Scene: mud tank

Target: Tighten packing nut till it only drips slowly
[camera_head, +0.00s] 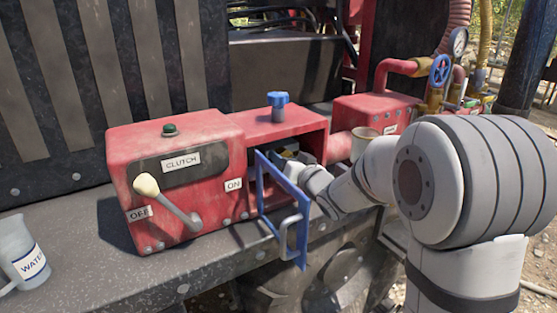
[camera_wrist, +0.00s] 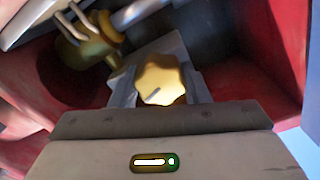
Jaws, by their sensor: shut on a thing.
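The packing nut (camera_wrist: 160,80) is a yellow, lobed piece with a dark line on its face, seen in the wrist view. My gripper (camera_wrist: 160,92) is shut on it, with a grey finger at each side. In the head view my gripper (camera_head: 300,162) reaches from the right into the opening of the red pump housing (camera_head: 290,124), behind an open blue-framed door (camera_head: 281,207). The nut itself cannot be made out clearly there. A brass-coloured fitting (camera_wrist: 90,45) shows above left of the nut in the wrist view. No drip or water stream can be made out.
Left of the opening stands a red clutch box (camera_head: 190,150) with a lever (camera_head: 170,205) toward OFF. A WATER jug (camera_head: 22,252) stands left.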

